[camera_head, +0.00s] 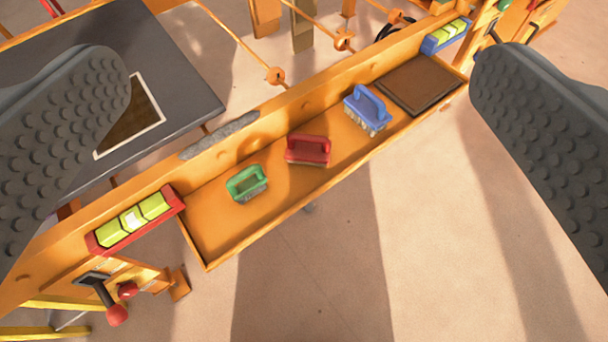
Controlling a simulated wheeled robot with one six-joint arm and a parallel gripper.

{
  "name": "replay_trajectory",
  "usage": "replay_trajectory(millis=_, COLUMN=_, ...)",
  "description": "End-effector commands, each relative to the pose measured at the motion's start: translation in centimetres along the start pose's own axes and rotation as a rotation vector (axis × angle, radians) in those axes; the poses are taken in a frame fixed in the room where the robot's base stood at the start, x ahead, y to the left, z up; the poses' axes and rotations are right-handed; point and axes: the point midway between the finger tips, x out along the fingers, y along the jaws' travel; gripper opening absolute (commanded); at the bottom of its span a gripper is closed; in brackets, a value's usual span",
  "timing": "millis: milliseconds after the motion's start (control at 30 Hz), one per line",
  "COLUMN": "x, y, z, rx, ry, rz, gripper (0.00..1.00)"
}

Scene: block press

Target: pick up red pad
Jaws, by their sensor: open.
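The red pad (308,150), a brush-like piece with a loop handle on top, sits in an orange tray (217,240). It is the middle one of three such pieces. A green one (247,184) is to its left and a blue one (367,110) to its right, both apart from it. My gripper (302,80) is wide open, with one grey studded finger at each side of the picture. Nothing is between the fingers near the camera. The red pad lies beyond them, about midway across, and is not touched.
A brown flat square (418,84) fills the tray's right end. A red holder with yellow-green blocks (133,222) is at left, a blue holder (446,36) at upper right. Red-knobbed levers (117,315) stick out lower left. Open floor lies below the tray.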

Motion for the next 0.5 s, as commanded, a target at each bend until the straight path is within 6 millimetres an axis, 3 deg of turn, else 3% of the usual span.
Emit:
replay_trajectory(millis=100, x=3.6, y=-0.1, z=1.2, rx=0.010, ry=-0.088, rz=0.003, gripper=1.00)
replay_trajectory(millis=500, x=14.2, y=-0.1, z=6.5, rx=0.043, ry=-0.372, rz=0.028, gripper=1.00)
